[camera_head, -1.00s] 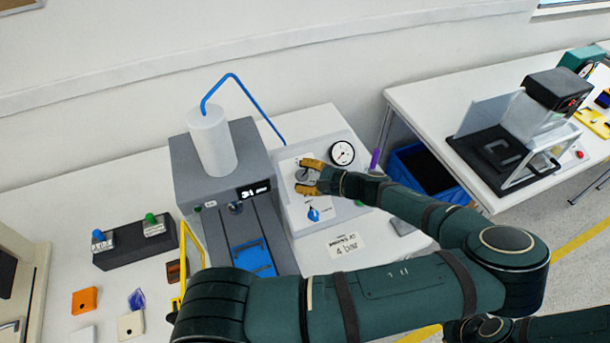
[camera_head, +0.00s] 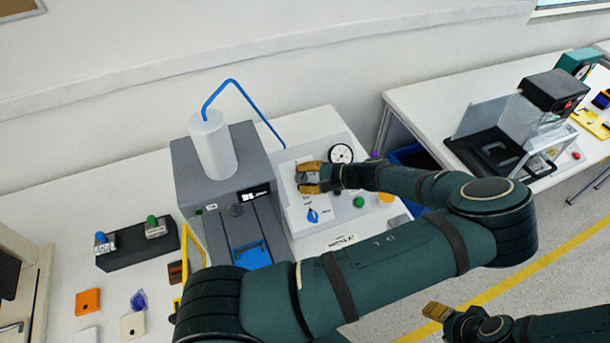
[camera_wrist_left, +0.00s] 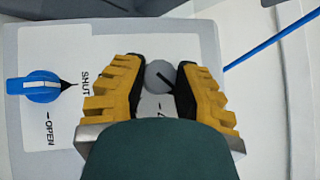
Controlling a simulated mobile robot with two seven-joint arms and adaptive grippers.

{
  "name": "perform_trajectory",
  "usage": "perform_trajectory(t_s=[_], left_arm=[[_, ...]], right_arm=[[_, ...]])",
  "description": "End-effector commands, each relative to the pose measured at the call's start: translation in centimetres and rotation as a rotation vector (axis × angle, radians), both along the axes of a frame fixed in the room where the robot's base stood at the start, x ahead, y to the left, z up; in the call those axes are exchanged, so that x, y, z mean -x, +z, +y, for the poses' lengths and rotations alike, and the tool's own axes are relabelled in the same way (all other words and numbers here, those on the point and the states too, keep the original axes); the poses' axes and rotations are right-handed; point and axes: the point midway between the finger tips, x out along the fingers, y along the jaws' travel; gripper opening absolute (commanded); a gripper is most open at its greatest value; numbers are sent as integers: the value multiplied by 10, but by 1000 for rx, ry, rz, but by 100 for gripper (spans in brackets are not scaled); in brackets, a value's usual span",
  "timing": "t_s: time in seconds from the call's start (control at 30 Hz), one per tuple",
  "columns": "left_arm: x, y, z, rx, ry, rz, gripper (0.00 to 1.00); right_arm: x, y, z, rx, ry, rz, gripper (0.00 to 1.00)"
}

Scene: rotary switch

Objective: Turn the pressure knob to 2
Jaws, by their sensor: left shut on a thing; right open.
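The grey round pressure knob (camera_wrist_left: 160,75) sits between the yellow fingertips of my left gripper (camera_wrist_left: 165,82) in the left wrist view. Its dark pointer line slants toward the lower right there. Most of the dial numbers are hidden by the fingers and wrist. In the head view my left gripper (camera_head: 309,177) is at the white panel (camera_head: 297,222), shut on the knob. A pressure gauge (camera_head: 341,153) stands behind it; its reading is too small to tell. My right gripper (camera_head: 437,311) is low at the right, open, away from the bench, and seen only in part.
A blue valve knob (camera_wrist_left: 38,86) is left of the fingers, with SHUT and OPEN marks; its pointer is toward SHUT. A green button (camera_head: 358,202) lies near my left wrist. A blue hose (camera_head: 237,82) runs behind. A grey machine (camera_head: 217,160) stands to the left.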

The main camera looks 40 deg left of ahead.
Motion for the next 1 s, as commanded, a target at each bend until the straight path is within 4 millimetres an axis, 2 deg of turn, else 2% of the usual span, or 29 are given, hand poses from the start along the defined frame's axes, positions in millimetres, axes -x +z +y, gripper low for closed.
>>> perform_trajectory(t_s=[0.6,1.0], left_arm=[[1,2,3,168,438,-319,0],[1,1,3,225,591,-431,0]], right_arm=[[1,26,-1,-5,1,-1,54],[1,31,-2,-6,1,-1,54]])
